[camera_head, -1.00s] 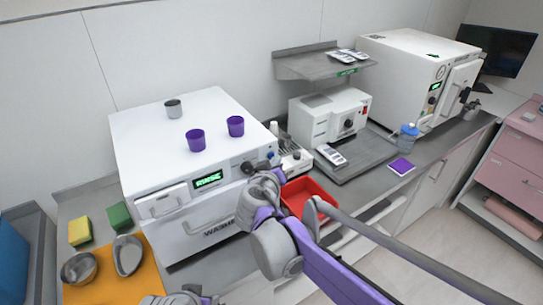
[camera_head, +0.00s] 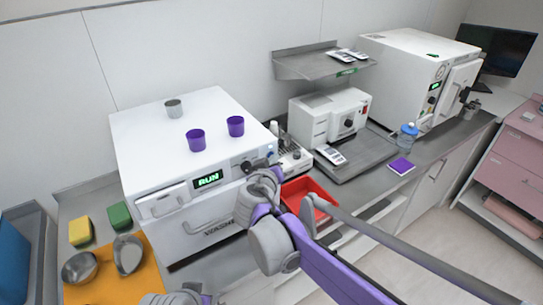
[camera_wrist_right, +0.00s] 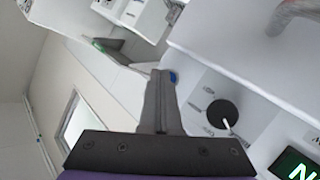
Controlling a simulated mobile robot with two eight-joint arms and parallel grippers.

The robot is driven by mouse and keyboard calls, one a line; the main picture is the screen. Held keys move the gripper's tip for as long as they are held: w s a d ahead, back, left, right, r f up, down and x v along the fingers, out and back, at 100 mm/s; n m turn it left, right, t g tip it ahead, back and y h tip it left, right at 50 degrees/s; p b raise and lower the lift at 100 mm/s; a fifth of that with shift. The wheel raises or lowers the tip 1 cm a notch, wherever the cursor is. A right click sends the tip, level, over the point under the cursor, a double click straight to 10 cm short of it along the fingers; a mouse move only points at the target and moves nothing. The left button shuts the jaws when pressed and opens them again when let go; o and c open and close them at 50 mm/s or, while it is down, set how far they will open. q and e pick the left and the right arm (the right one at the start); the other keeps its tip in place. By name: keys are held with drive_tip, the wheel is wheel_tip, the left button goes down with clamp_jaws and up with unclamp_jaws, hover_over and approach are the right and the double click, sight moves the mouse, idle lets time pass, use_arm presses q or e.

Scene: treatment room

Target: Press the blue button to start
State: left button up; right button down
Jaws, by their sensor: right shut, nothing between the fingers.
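The white washer (camera_head: 190,225) stands at the left of the counter, and its green display (camera_head: 208,180) reads RUN. The small blue button (camera_head: 270,154) is on the right end of its front panel, beyond a dark round knob (camera_head: 247,166). My right gripper (camera_head: 265,167) is shut and empty, just in front of the panel near the button.
Two purple cups (camera_head: 196,140) and a grey cup (camera_head: 173,108) stand on the washer. A red tray (camera_head: 310,192) lies right of my right gripper. A smaller white device (camera_head: 330,115) stands behind it. Metal bowls lie on an orange mat (camera_head: 150,275) at lower left.

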use_arm(q)
drive_tip(key=shift+w+r, duration=0.15)
drive_tip(key=shift+r, duration=0.05)
use_arm(e)
drive_tip(key=shift+s+d, duration=0.5)
drive_tip(key=shift+s, duration=0.15)
drive_tip(key=shift+s, duration=0.1)
use_arm(q)
drive_tip(key=shift+w+r+p, duration=0.35)
drive_tip(key=shift+r+p, duration=0.2)
drive_tip(key=shift+r, duration=0.1)
use_arm(e)
drive_tip(key=s+d, duration=0.1)
drive_tip(key=s, duration=0.1)
drive_tip(key=s+d, duration=0.2)
